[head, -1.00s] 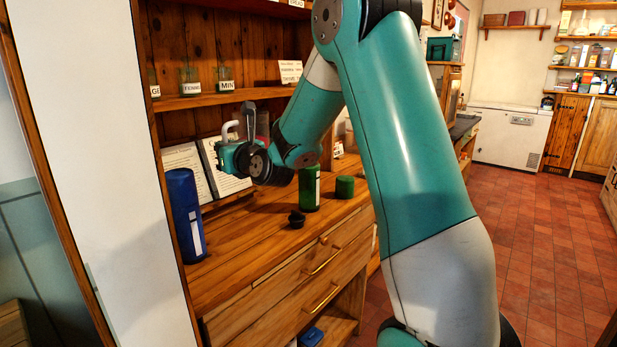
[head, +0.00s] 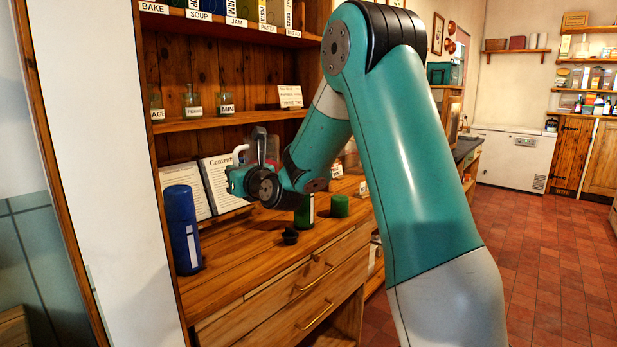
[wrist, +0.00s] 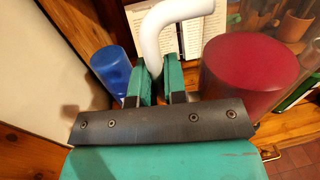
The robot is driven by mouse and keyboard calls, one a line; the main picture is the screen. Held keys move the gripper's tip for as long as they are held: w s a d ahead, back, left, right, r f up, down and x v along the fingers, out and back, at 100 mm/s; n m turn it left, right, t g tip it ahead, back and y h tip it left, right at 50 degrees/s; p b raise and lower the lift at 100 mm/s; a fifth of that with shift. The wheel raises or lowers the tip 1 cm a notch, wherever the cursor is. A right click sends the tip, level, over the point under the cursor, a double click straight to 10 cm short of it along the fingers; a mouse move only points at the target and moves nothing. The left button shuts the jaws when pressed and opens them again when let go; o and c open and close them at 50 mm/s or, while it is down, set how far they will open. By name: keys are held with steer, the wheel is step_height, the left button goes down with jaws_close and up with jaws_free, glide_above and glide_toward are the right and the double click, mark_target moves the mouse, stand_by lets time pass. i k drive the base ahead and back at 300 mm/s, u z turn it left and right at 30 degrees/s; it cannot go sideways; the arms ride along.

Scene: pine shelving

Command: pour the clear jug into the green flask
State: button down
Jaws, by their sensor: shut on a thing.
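My gripper (head: 240,168) is raised above the wooden counter, to the left of the green flask in the head view. It is shut on the white handle (wrist: 165,28) of the clear jug. Dark red contents (wrist: 250,72) fill much of the jug's body, right of the fingers in the wrist view. In the head view the jug is mostly hidden behind my gripper. The green flask (head: 304,214) with a white label stands upright on the counter; my wrist hides its top. A small black cap-like piece (head: 290,237) lies in front of it.
A tall blue flask (head: 182,230) stands at the counter's left end, also in the wrist view (wrist: 112,68). A short green cylinder (head: 340,206) stands right of the green flask. An open book (head: 222,178) leans behind my gripper. A shelf (head: 225,122) with small jars is above.

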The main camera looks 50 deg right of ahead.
mark_target(303, 217)
steer(key=z, duration=0.05)
steer(key=k, duration=0.8)
steer(key=z, duration=2.3)
steer(key=i, duration=1.8)
steer(key=u, duration=1.8)
